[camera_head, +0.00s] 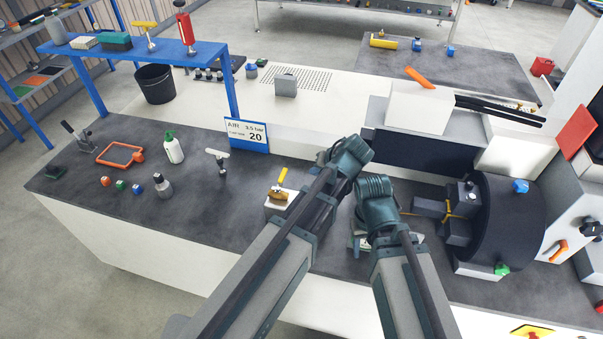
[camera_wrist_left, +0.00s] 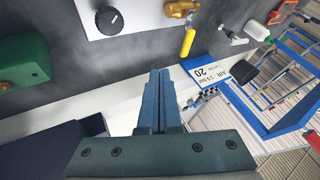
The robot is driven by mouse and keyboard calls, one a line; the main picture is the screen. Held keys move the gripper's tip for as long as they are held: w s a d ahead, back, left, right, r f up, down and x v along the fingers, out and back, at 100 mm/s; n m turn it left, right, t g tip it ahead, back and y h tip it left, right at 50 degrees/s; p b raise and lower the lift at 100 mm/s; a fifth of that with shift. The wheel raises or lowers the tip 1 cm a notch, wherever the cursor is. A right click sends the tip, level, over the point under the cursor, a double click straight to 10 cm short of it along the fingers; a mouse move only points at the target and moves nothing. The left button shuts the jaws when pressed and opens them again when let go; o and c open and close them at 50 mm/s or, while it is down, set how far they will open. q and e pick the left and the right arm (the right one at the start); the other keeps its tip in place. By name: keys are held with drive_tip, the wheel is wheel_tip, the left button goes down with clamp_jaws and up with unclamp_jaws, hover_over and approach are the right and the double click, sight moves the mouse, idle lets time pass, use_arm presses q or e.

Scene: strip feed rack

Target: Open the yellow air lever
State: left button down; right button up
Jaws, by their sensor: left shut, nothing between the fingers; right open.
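In the left wrist view the lever (camera_wrist_left: 188,41) hangs below the brass valve (camera_wrist_left: 180,9), just beyond and right of my left fingertips. My left gripper (camera_wrist_left: 160,73) is shut and empty, apart from the lever. In the head view its end (camera_head: 345,157) is right of the valve, with its fingers mostly hidden. My right gripper (camera_head: 375,192) is further right; its fingers are hidden behind its own arm.
A black knob (camera_wrist_left: 109,20) sits beside the valve. A green block (camera_wrist_left: 24,66) lies further left in that view. A pressure sign (camera_head: 247,133) stands behind the valve, with a blue shelf frame (camera_head: 230,85) near it.

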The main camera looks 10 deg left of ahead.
sight(282, 180)
use_arm(q)
drive_tip(key=w+a+f+b, duration=0.4)
drive_tip(key=a+f+b, duration=0.3)
drive_tip(key=a, duration=0.1)
drive_tip(key=shift+a+f, duration=0.2)
drive_tip(key=shift+f, duration=0.15)
